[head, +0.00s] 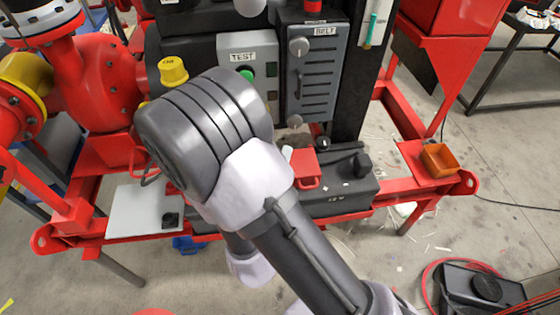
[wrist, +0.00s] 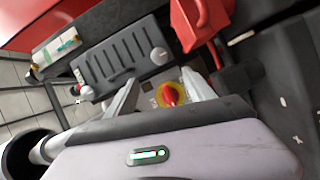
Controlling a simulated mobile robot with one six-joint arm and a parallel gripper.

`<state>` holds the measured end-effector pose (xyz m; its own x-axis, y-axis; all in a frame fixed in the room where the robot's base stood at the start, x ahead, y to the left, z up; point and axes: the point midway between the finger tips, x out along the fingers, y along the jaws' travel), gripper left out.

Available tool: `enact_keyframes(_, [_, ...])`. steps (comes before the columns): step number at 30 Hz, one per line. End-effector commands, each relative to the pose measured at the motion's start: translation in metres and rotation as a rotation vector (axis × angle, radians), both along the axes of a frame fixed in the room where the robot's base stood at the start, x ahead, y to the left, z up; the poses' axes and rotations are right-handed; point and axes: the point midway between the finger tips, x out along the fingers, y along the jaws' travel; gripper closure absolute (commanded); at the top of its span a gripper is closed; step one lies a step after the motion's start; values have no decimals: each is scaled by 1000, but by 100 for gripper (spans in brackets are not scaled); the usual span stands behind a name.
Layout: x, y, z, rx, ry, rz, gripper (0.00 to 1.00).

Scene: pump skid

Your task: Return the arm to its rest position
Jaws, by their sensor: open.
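My arm crosses the middle of the head view and hides my gripper there. In the wrist view my gripper (wrist: 159,79) has its two pale fingers spread apart with nothing held between them. Just beyond the fingers a red rotary knob on a yellow disc (wrist: 170,95) shows in the gap; I cannot tell whether a finger touches it. The grey BELT guard (head: 311,75) with slots and round knobs stands upright in the head view. It also shows in the wrist view (wrist: 118,68), beyond the left finger.
The grey TEST box (head: 248,58) has a green button. A yellow cap (head: 173,70) sits close behind my arm. A black 12 V battery (head: 345,196), a pale plate (head: 138,218) and an orange tray (head: 439,160) are on the red frame. Open floor lies at lower right, beside a black case (head: 484,290).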

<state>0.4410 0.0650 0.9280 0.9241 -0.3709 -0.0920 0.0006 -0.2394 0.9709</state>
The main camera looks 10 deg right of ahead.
Motion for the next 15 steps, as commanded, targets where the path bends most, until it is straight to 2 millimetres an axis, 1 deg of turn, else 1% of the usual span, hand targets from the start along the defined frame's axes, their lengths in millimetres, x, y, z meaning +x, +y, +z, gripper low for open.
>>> enact_keyframes(1, [-5, 3, 10, -4, 3, 3, 38])
enact_keyframes(6, [-16, 6, 7, -3, -1, 1, 38])
enact_keyframes(15, [-17, 6, 3, -1, -3, -1, 38])
